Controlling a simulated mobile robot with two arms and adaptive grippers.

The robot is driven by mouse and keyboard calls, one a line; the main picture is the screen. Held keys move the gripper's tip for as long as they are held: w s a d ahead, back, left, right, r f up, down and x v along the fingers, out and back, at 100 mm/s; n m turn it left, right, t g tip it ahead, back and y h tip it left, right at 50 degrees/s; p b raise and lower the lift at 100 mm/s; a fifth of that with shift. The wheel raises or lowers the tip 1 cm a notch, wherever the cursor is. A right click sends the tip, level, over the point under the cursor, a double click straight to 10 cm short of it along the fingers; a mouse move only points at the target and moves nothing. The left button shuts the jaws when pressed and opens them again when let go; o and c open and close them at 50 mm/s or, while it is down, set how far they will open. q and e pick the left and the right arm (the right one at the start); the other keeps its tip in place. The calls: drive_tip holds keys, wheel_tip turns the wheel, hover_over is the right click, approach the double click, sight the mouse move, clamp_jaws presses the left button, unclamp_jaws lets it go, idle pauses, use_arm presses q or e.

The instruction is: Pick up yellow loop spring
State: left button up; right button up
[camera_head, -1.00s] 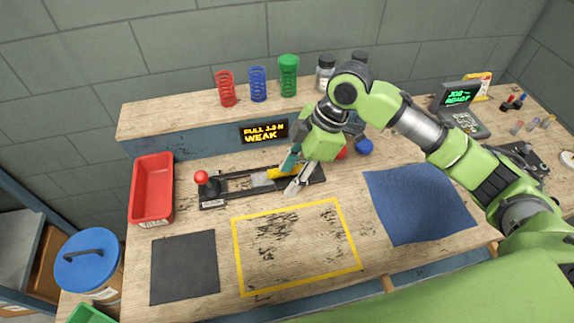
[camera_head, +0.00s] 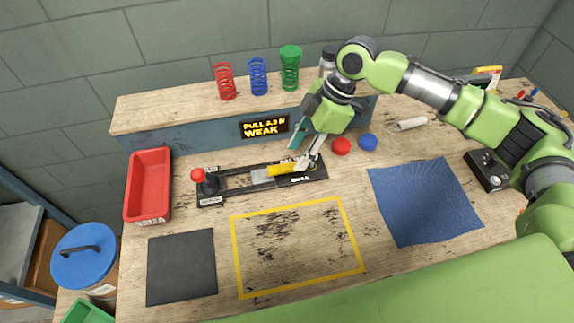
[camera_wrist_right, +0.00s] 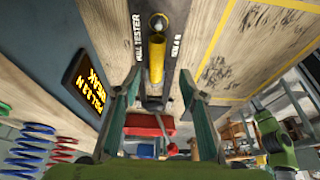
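The yellow loop spring (camera_head: 283,169) lies along the dark pull tester (camera_head: 235,184), towards its right end. In the right wrist view the yellow spring (camera_wrist_right: 157,62) shows as a smooth yellow cylinder between the tester's parts; its coils cannot be made out. My right gripper (camera_head: 306,152) is just above and behind the spring's right end. My left gripper is not in view.
Red, blue and green springs (camera_head: 257,77) stand on the back shelf. A red tray (camera_head: 147,187) is at left, a black mat (camera_head: 181,268) in front, a blue cloth (camera_head: 425,200) at right. The yellow-outlined area (camera_head: 299,247) is clear.

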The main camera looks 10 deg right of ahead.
sight(289, 164)
drive_tip(key=x, duration=0.1)
drive_tip(key=p+x, duration=0.1)
drive_tip(key=x, duration=0.3)
drive_tip(key=shift+w+p, duration=0.3)
drive_tip(key=shift+f, duration=0.25)
clamp_jaws()
